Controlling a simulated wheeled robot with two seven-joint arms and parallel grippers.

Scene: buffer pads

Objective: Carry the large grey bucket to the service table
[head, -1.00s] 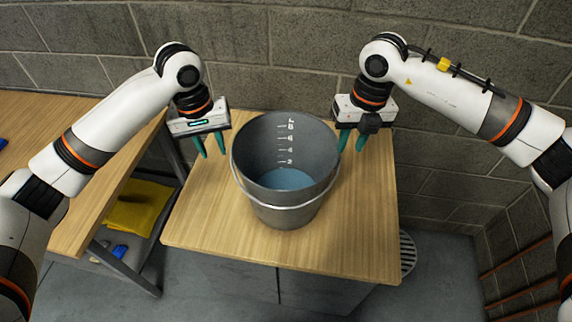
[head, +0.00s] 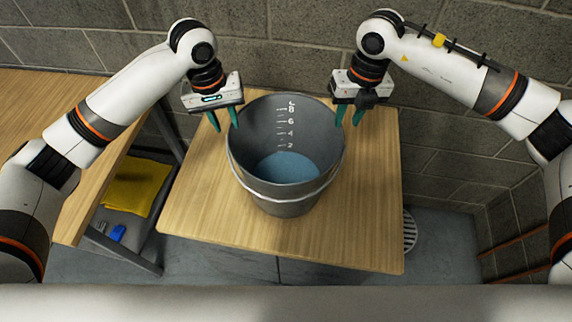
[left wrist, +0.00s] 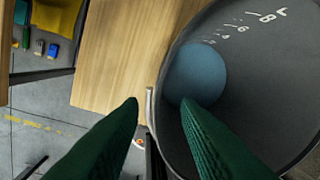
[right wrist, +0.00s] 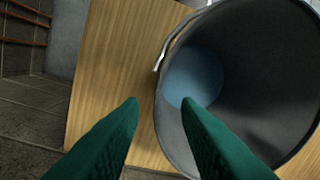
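The large grey bucket (head: 285,202) stands upright on a small wooden table (head: 352,235). It has white scale marks inside, blue liquid (head: 288,167) low in it, and a wire handle hanging down its front. My left gripper (head: 225,128) is open at the bucket's left rim. In the left wrist view one finger is over the inside and one is outside, with the rim (left wrist: 152,125) between them. My right gripper (head: 349,117) is open at the right rim; the right wrist view shows the rim (right wrist: 158,92) between its fingers. I cannot tell whether the fingers touch the wall.
I cannot tell which table is the service table. A block wall (head: 285,50) is close behind. A floor drain (head: 409,232) lies at right.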

